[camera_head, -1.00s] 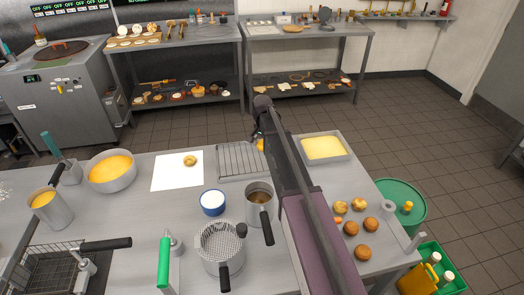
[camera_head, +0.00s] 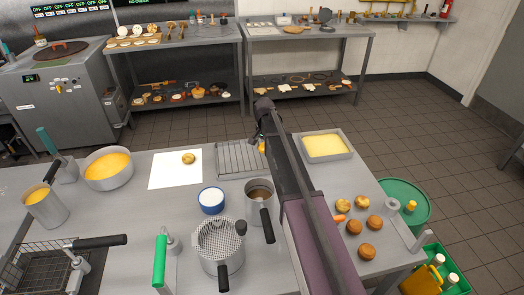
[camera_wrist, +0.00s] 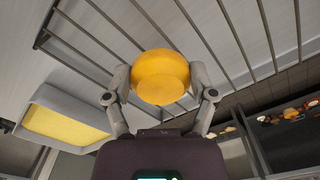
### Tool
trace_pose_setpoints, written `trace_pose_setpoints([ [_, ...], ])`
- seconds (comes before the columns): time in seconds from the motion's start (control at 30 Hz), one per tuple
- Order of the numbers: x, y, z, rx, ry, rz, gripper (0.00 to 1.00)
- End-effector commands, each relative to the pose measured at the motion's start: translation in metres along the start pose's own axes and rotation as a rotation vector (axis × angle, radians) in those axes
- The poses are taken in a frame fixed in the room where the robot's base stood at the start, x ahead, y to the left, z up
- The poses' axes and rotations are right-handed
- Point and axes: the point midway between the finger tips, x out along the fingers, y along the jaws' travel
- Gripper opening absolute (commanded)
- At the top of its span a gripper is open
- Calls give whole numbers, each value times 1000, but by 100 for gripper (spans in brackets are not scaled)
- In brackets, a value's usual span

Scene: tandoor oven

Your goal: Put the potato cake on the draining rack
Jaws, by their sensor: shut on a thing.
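My gripper (camera_wrist: 160,84) is shut on a round, smooth orange-yellow cake (camera_wrist: 160,77), with one finger on either side of it. In the head view my arm hides most of the gripper, and only a bit of the yellow cake (camera_head: 262,147) shows at the rack's right edge. The draining rack (camera_head: 236,159) is a wire grid on the table, and its bars (camera_wrist: 105,17) show behind the cake in the wrist view. I cannot tell whether the cake touches the bars. Another golden cake (camera_head: 188,158) lies on white paper (camera_head: 167,178).
A tray of yellow stuff (camera_head: 327,145) stands right of the rack. A white-filled blue bowl (camera_head: 211,201), a pot (camera_head: 259,194) and a strainer pot (camera_head: 220,250) stand in front. Several browned balls (camera_head: 367,251) lie at the right. A pan of yellow stuff (camera_head: 108,170) stands left.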

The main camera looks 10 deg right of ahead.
Motion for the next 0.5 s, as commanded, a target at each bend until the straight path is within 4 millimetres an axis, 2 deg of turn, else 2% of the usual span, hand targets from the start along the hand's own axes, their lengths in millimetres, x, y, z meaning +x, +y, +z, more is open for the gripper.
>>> trace_pose_setpoints([
  [0.47, 4, 0, 0, 1, 0, 0, 26],
  [0.5, 3, 0, 0, 1, 0, 0, 85],
])
